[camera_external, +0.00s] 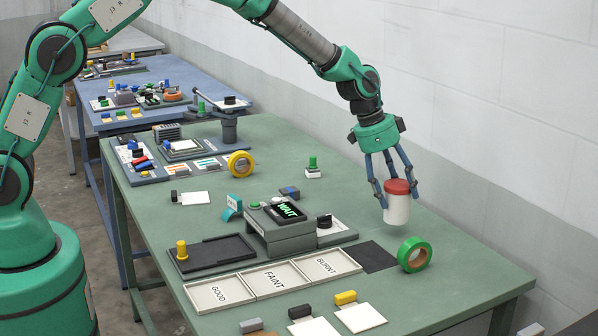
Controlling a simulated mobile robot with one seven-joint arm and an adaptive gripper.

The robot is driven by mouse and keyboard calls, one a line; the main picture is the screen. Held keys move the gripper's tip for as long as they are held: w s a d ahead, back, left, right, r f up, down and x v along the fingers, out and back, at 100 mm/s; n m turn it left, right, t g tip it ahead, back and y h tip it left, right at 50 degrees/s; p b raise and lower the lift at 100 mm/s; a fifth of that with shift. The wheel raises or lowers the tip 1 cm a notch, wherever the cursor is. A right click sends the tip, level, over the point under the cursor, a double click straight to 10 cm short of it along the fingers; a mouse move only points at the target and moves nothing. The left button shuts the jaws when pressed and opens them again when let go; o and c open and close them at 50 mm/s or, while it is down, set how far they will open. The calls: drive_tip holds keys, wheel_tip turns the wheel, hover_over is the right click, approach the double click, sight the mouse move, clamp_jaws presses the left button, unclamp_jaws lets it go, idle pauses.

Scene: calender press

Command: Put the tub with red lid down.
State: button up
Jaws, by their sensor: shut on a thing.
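The tub with red lid (397,206) is a white cylinder with a red top, upright at the right side of the green table. My gripper (396,188) is above it, fingers pointing down and shut around the tub near its lid. The tub's base appears at or just above the table top; I cannot tell whether it touches. The gripper's fingers hide a little of the tub's side.
A green tape roll (414,254) stands close in front of the tub, and a dark square mat (371,257) lies to its left. Trays labelled GOOD, FAINT and BURNT (275,297) are at the front. The grey wall (480,110) is behind. Bare table (350,205) lies left of the tub.

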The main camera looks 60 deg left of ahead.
sight(395, 201)
drive_tip(key=shift+f, duration=0.25)
drive_tip(key=shift+f, duration=1.75)
drive_tip(key=shift+b, duration=0.3)
drive_tip(key=o, duration=1.3)
drive_tip(key=shift+f, duration=0.15)
drive_tip(key=shift+o, duration=0.2)
drive_tip(key=shift+a+r, duration=0.1)
drive_tip(key=shift+r, duration=0.4)
drive_tip(key=p+v, duration=0.1)
drive_tip(key=v, duration=1)
drive_tip(key=shift+s, duration=0.15)
drive_tip(key=shift+r, duration=0.2)
